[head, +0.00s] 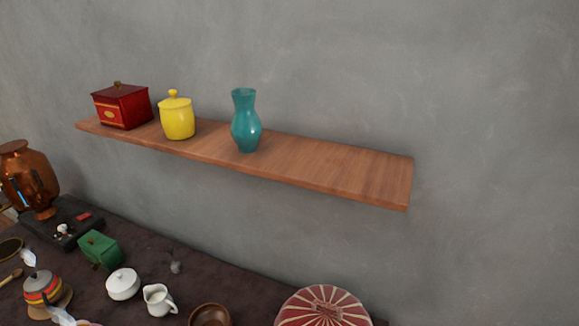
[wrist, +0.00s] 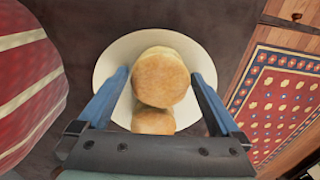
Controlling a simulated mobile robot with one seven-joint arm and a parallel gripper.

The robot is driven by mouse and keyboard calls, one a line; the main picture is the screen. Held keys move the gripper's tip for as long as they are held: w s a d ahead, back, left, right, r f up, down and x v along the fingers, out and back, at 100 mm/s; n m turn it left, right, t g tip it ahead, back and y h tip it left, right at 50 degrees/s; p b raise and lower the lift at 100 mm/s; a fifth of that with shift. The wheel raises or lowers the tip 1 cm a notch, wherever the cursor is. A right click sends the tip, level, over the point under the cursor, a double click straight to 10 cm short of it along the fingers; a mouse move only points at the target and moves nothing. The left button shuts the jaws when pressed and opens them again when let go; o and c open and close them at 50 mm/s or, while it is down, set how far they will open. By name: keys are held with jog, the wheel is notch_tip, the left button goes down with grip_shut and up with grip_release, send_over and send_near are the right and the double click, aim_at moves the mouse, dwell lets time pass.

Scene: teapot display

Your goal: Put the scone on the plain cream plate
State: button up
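In the wrist view, a round golden-brown scone (wrist: 161,80) lies between the ends of the two blue fingers of my gripper (wrist: 161,76). The fingers stand apart, one on each side of it. Whether they press on it or only flank it I cannot tell. A second, similar scone (wrist: 153,121) shows just below it, partly covered by it. Behind both is a plain cream plate (wrist: 108,68) on the dark table. The gap between the upper scone and the plate is not clear. My gripper is not visible in the head view.
In the wrist view, a red-and-white striped round thing (wrist: 25,80) stands close left and a patterned red mat (wrist: 285,90) lies right. The head view shows a wooden shelf (head: 340,172), a white creamer (head: 158,299), a lidded white pot (head: 123,284) and a brown bowl (head: 210,315).

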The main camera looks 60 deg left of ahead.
jog(key=shift+r, duration=0.1)
notch_tip(320, 180, up, 12)
jog(key=p, duration=0.1)
jog(key=shift+w, duration=0.15)
jog(key=shift+w+a+r, duration=0.1)
jog(key=shift+a, duration=0.05)
